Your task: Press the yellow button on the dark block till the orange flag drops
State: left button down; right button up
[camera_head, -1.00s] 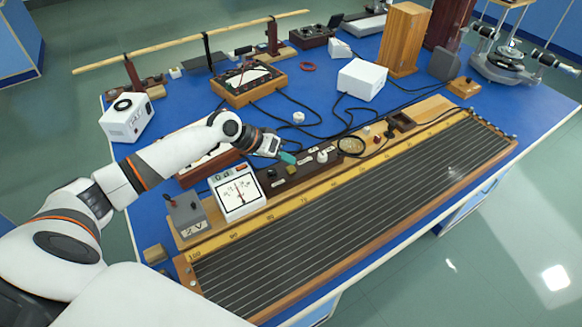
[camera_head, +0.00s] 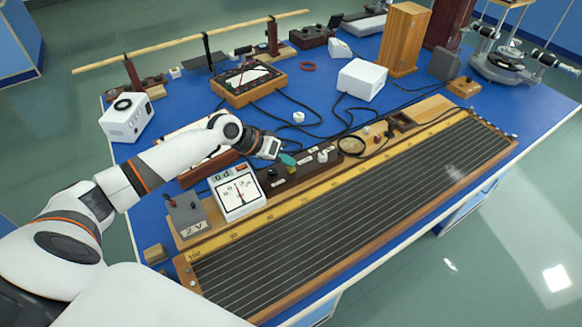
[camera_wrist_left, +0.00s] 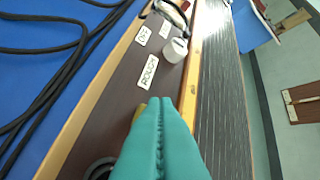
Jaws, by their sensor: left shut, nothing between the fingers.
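The dark block (camera_head: 303,171) is a long brown-black strip with white labels, beside the wired board. It also shows in the left wrist view (camera_wrist_left: 120,88). My left gripper (camera_head: 288,160) is shut and empty, its teal fingertips low over the block. In the left wrist view the shut fingertips (camera_wrist_left: 161,106) cover part of the yellow button (camera_wrist_left: 140,107), of which only a sliver shows at their left edge. I cannot tell whether they touch it. My right gripper is not in view.
A white knob (camera_wrist_left: 175,50) stands on the block beyond my fingertips. A white meter (camera_head: 238,192) and a grey 2 V box (camera_head: 187,216) stand to the left. The long wired board (camera_head: 350,205) lies in front. Black cables (camera_head: 315,128) cross the blue bench behind.

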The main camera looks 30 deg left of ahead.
pick_arm(q)
jog(key=shift+f, duration=0.45)
dwell(0.7)
jog(key=shift+r+p, duration=0.7)
jog(key=shift+r, duration=0.2)
notch_tip(320, 180, up, 5)
jog(key=p, duration=0.4)
jog(key=shift+p, duration=0.3)
